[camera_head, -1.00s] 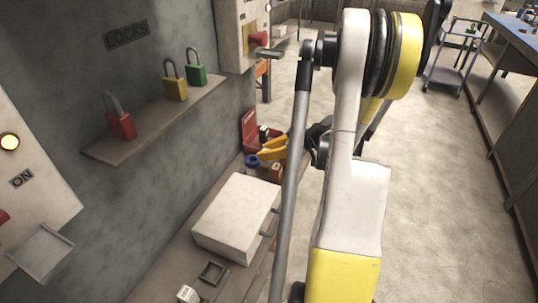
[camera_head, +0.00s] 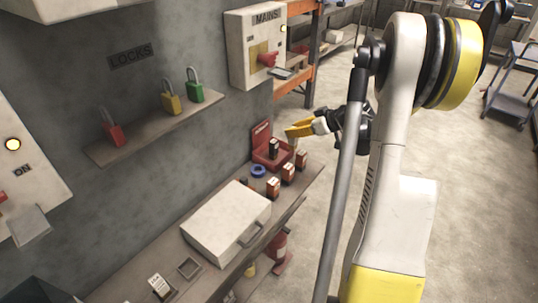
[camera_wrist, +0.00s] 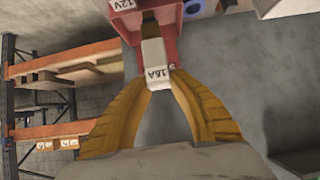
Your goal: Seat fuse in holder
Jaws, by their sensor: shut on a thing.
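My gripper (camera_head: 291,133) has yellow fingers and is at the far end of the bench, beside the red holder-like open box (camera_head: 262,136). The fuse's far end meets a dark part (camera_wrist: 149,17) in front of the red box (camera_wrist: 168,42), which carries a 12V label. I cannot tell whether the fuse touches the box or is inside it. A black upright piece (camera_head: 274,148) stands in the red box in the head view.
Several small brown-and-white blocks (camera_head: 273,188) and a blue ring (camera_head: 258,171) stand near the red box. A white case (camera_head: 225,222) lies mid-bench. A MAINS switch box (camera_head: 253,48) hangs on the wall above. Open floor lies right of the bench.

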